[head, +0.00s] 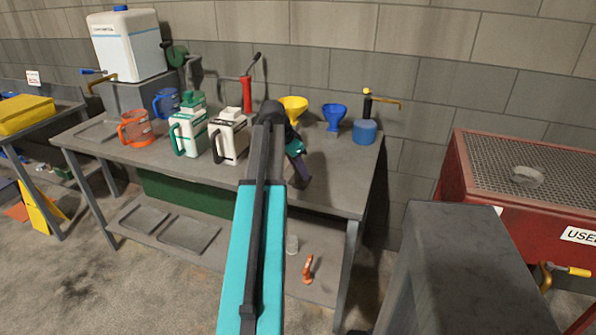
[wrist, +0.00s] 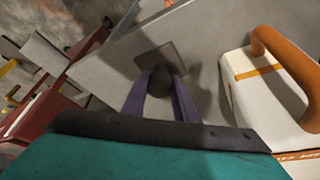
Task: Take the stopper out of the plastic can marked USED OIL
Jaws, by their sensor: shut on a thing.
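My gripper (head: 303,176) is over the right part of the bench, fingers pointing down. In the wrist view its two purple fingers (wrist: 160,100) are shut on a small dark rounded thing (wrist: 161,82), which looks like a stopper; no marking on it can be read. A white can with an orange handle and band (wrist: 262,85) stands beside the gripper in the wrist view; my arm appears to hide it in the head view. A white can with black marking (head: 229,135) and one with green marking (head: 189,130) stand left of my arm. I cannot read USED OIL on any can.
The bench top (head: 345,185) is clear right of my gripper. A yellow funnel (head: 293,107), blue funnel (head: 334,116) and blue canister (head: 365,131) stand at its back. An orange jug (head: 134,129) stands left. A red grated tank (head: 500,170) labelled "USE…" is right.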

